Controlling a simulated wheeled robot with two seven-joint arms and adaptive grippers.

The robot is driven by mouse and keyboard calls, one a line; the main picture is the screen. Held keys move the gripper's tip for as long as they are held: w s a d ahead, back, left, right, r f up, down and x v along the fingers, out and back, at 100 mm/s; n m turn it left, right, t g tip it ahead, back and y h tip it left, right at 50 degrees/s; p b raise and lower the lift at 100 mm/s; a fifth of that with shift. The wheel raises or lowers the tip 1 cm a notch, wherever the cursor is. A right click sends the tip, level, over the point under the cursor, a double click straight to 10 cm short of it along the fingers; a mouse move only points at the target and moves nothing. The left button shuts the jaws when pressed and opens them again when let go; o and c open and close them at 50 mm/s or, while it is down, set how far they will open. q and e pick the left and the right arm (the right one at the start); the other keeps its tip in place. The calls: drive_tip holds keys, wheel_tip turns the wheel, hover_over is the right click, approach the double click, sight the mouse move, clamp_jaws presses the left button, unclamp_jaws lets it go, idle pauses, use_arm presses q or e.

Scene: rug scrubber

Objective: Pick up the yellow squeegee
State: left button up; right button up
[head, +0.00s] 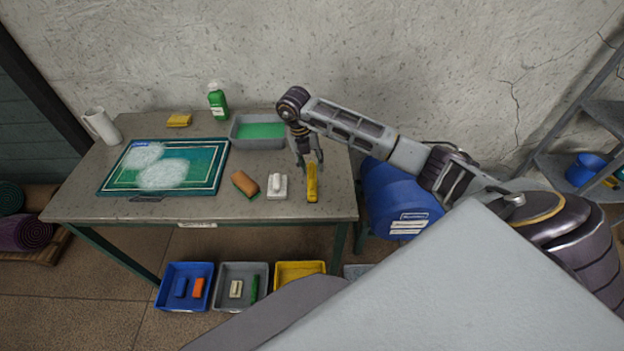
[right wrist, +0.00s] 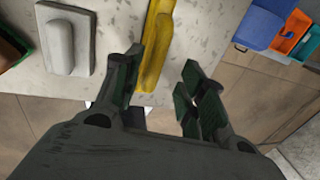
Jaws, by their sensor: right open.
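The yellow squeegee (head: 312,184) lies on the table near its right end, pointing toward the front edge. My right gripper (head: 309,163) is above the squeegee's far end in the head view. In the right wrist view, the squeegee (right wrist: 156,45) runs up from between the open fingers of my right gripper (right wrist: 160,85). The fingers stand on either side of its line, and I cannot tell whether they touch it. My left gripper is not in view.
A white block brush (head: 277,188) and a brown-green sponge (head: 244,184) lie left of the squeegee. A grey tray of green liquid (head: 258,143) stands behind. A soapy green rug (head: 195,170) lies further left.

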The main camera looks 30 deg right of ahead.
sight(311, 170)
wheel_tip(311, 170, down, 3)
drive_tip(key=shift+r+p, duration=0.1)
drive_tip(key=shift+p, duration=0.35)
drive_tip(key=shift+s+d+f, duration=0.15)
drive_tip(key=shift+f, duration=0.7)
clamp_jaws()
